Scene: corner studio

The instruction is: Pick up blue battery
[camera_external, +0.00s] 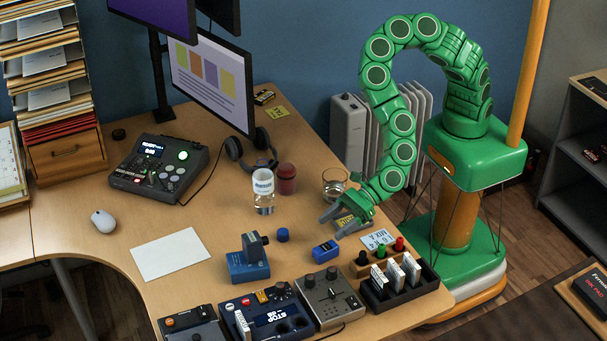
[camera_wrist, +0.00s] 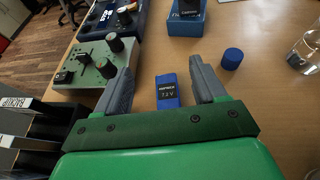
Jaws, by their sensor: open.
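The blue battery (camera_external: 326,248) lies on the wooden desk in the external view, a small blue block with a dark label. In the wrist view the battery (camera_wrist: 168,92) lies between and just beyond the grey fingers, its dark label reading 12 V. My gripper (camera_external: 341,222) is open and empty, low over the desk, behind and slightly right of the battery in the external view. In the wrist view the fingers of my gripper (camera_wrist: 160,82) stand apart on either side of the battery, with gaps to it. I cannot tell the exact height above the desk.
A blue cap (camera_external: 283,235) and a blue device (camera_external: 248,262) stand left of the battery. A grey box with knobs (camera_external: 330,297) and a black rack (camera_external: 400,290) with white cards lie in front. A glass (camera_external: 335,184) and a jar (camera_external: 263,190) stand behind. A white sheet (camera_external: 170,254) lies farther left.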

